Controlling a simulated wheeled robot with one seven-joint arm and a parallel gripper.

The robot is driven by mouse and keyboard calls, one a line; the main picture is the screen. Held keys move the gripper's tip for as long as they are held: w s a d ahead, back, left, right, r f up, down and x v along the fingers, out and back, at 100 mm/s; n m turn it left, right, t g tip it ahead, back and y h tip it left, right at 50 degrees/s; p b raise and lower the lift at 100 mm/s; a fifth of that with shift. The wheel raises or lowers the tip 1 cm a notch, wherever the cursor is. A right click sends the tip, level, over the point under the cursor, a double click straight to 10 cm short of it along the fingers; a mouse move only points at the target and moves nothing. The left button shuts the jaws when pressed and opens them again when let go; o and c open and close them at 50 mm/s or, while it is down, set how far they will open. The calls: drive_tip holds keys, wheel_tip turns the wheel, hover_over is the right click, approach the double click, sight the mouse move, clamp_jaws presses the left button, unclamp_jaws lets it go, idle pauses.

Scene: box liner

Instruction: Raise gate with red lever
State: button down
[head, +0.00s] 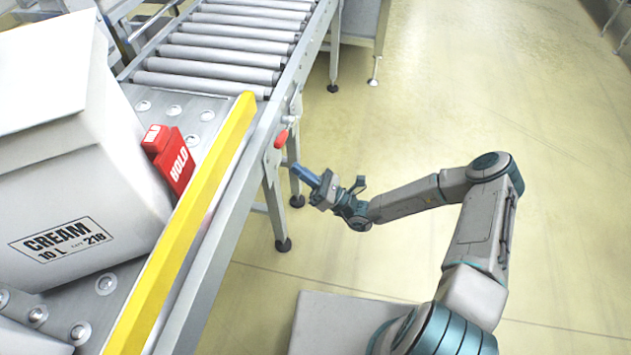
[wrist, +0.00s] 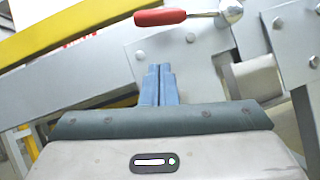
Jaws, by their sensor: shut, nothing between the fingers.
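The red lever (head: 281,138) sticks out from the side of the conveyor frame, by the near end of the rollers. In the wrist view its red handle (wrist: 160,17) lies almost level, joined to a round metal hub at its right. My gripper (head: 297,170) is shut and empty, just below and to the right of the lever in the head view. In the wrist view the closed blue fingers (wrist: 159,70) point up toward the handle, with a gap between. A yellow bar (head: 188,225), perhaps the gate, runs along the conveyor edge; it also shows in the wrist view (wrist: 70,30).
A large white box (head: 75,150) labelled CREAM stands on the ball-transfer table left of the yellow bar. Rollers (head: 225,50) lie beyond. The floor right of the conveyor is clear.

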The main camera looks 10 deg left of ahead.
sight(282, 131)
drive_tip(key=a+r, duration=0.1)
drive_tip(key=w+r, duration=0.1)
drive_tip(key=r, duration=0.1)
drive_tip(key=a+r, duration=0.1)
drive_tip(key=r, duration=0.1)
drive_tip(key=shift+w+a+b, duration=0.3)
